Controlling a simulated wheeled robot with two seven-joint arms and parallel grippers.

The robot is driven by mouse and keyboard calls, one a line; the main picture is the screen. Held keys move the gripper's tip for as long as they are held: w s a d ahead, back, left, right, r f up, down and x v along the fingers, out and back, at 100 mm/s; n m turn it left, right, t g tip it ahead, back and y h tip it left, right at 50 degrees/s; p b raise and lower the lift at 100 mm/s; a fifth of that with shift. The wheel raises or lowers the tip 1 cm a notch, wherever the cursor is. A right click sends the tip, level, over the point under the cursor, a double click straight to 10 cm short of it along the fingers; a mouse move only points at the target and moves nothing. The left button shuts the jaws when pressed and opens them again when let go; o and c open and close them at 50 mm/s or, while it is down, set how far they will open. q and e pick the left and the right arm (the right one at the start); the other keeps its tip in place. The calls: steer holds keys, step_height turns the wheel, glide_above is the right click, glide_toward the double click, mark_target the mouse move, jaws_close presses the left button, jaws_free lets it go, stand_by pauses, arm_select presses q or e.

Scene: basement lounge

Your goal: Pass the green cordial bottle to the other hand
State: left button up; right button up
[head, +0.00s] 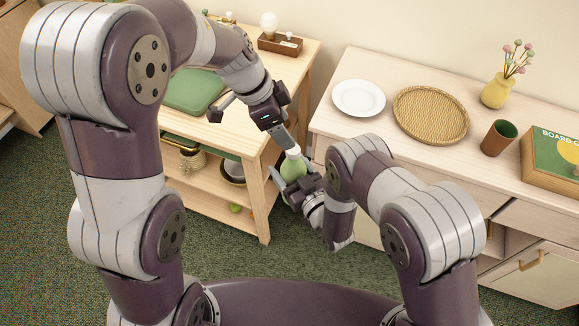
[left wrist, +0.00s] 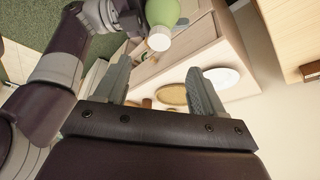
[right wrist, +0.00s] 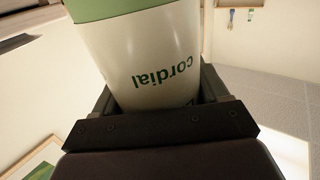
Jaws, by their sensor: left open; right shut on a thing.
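The green cordial bottle (head: 293,169) is held in the air by my right gripper (head: 297,187), in front of the gap between the shelf and the sideboard. In the right wrist view the bottle's white label (right wrist: 145,60) with the word "cordial" fills the space between the shut fingers. My left gripper (head: 287,138) is open close to the bottle's white cap. In the left wrist view the cap (left wrist: 159,38) and green neck lie just beyond the open fingers of the left gripper (left wrist: 160,90), which has nothing between its fingers.
A light wooden sideboard (head: 345,118) carries a white plate (head: 358,97), a woven tray (head: 431,114), a brown cup (head: 498,138), a yellow vase (head: 497,91) and a board game box (head: 553,158). A wooden shelf (head: 263,205) stands at the left with a green cushion-like item (head: 195,90).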

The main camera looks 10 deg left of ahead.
arm_select(q)
step_height(320, 180, up, 5)
steer(key=w+n+t+h, duration=0.2)
steer(key=n+t, duration=0.4)
steer(key=n, duration=0.1)
steer(key=a+f+n+t+y, duration=0.1)
steer(key=a+f+n+y, duration=0.25)
steer(key=a+n, duration=0.35)
steer(key=s+a+f+g+y, duration=0.1)
steer(key=s+a+f+g, duration=0.1)
steer(key=s, duration=0.6)
steer(key=s+a+f+g+y, duration=0.1)
steer(key=s+a+f+g, duration=0.1)
steer(key=s+f+g, duration=0.3)
steer(key=s, duration=0.3)
steer(key=shift+a+y, duration=0.25)
steer(key=shift+y, duration=0.1)
